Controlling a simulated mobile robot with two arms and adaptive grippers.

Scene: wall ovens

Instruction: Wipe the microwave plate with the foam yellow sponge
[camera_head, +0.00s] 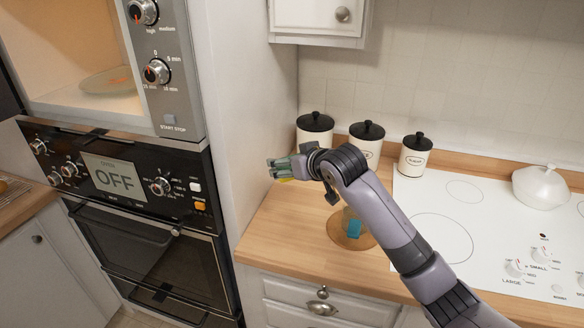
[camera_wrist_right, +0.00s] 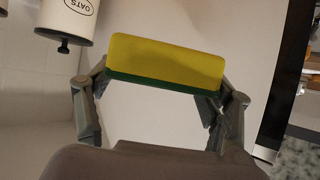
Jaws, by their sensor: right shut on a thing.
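The yellow foam sponge (camera_wrist_right: 166,60) with a green scouring side is held between the fingers of my right gripper (camera_wrist_right: 160,92) in the right wrist view. In the head view my right gripper (camera_head: 283,168) is above the wooden counter, just right of the oven cabinet's side wall. Only a small yellow-green bit of the sponge shows there. The microwave plate (camera_head: 109,81) lies inside the lit microwave (camera_head: 60,50) at the upper left, whose front is open to view. My left gripper is not in view.
The tall cabinet side wall (camera_head: 240,110) stands between my right gripper and the microwave opening. Three white canisters with black lids (camera_head: 415,157) stand along the back. A round wooden board (camera_head: 350,238) with a blue item lies below my right arm. A white pot (camera_head: 541,187) stands on the hob.

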